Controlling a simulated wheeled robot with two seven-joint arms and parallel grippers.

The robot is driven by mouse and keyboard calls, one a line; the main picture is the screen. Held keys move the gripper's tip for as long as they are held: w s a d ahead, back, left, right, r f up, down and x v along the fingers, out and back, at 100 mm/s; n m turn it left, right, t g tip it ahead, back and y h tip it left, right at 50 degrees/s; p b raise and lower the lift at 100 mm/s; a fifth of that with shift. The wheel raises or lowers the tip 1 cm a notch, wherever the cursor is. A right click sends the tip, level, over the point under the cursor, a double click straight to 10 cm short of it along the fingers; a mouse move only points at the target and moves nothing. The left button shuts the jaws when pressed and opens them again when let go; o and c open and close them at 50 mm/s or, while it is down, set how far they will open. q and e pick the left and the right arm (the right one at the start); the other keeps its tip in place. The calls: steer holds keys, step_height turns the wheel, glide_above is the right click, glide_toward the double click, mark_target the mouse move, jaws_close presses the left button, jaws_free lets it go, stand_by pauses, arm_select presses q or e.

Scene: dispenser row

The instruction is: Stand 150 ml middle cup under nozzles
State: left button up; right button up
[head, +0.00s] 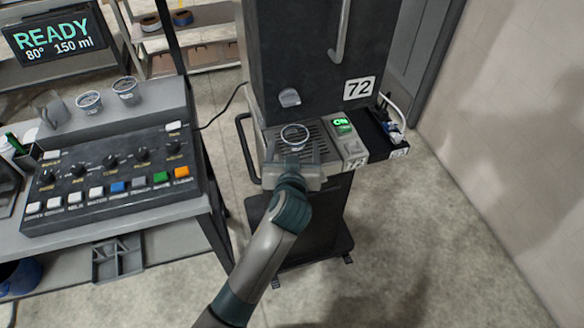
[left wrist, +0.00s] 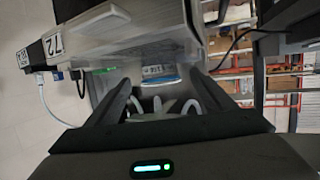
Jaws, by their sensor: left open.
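A cup (head: 294,134) stands upright on the slotted drip tray (head: 318,150) of the dark dispenser marked 72 (head: 359,88). In the left wrist view the cup (left wrist: 158,73) shows a blue and white label. My left gripper (head: 293,156) is open at the front of the tray, its fingers pointing at the cup. In the left wrist view the fingers of the left gripper (left wrist: 162,86) are spread, with the cup beyond and between their tips; contact cannot be told. The nozzles are not clearly visible. Two more cups (head: 88,101) (head: 125,86) stand on the console's upper ledge.
A display (head: 52,36) reads READY, 80°, 150 ml. The button console (head: 110,178) stands on a bench at left. A green ON switch (head: 342,127) and cables (head: 393,118) are right of the tray. The floor (head: 425,240) at right is clear.

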arm_select(q)
steer(key=p+v, duration=0.3)
steer(key=v, duration=0.8)
steer(key=shift+s+p, duration=0.4)
steer(key=shift+r, duration=0.15)
